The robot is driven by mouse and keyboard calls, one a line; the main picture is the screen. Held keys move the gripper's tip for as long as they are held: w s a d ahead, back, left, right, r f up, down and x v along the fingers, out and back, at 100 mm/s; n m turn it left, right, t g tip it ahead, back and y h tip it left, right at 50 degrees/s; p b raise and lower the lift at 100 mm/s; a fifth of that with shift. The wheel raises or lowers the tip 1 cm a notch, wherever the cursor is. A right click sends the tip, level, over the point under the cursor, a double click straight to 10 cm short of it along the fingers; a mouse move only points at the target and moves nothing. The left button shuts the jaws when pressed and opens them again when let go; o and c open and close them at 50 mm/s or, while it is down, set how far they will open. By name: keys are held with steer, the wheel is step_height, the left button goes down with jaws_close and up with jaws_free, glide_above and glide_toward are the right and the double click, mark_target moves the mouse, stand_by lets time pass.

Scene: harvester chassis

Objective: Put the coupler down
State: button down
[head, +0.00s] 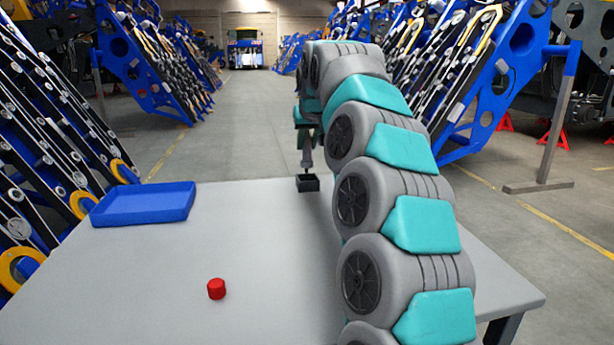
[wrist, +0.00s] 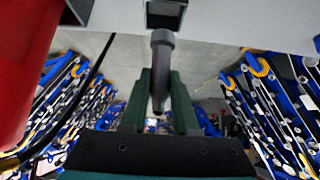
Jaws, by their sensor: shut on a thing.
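My gripper (head: 307,156) points down over the far part of the table, partly hidden behind my arm in the head view. In the wrist view my gripper (wrist: 161,95) has its two dark green fingers shut on a grey coupler (wrist: 162,40), a short rod with a wider end. The coupler also shows small and dark in the head view (head: 307,170). Its wide end is at a dark square open-topped box (head: 308,184) on the table. The box also shows in the wrist view (wrist: 165,10). I cannot tell whether the coupler touches the box.
A blue tray (head: 145,204) lies empty at the table's back left. A red cylinder (head: 216,289) stands near the front left of the grey table (head: 130,285). A large red surface (wrist: 22,60) fills the wrist view's left edge. The table between tray and box is clear.

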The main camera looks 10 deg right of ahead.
mark_target(308, 160)
step_height(308, 160, down, 6)
steer(key=b, duration=0.3)
steer(key=shift+r+b, duration=0.15)
steer(key=shift+b, duration=0.15)
steer(key=shift+r, duration=0.15)
steer(key=c, duration=0.7)
jaws_free()
steer(key=shift+f, duration=0.2)
steer(key=shift+s+r, duration=0.15)
steer(key=shift+r, duration=0.2)
steer(key=v, duration=1.1)
steer(key=shift+s+r, duration=0.2)
steer(key=shift+r, duration=0.05)
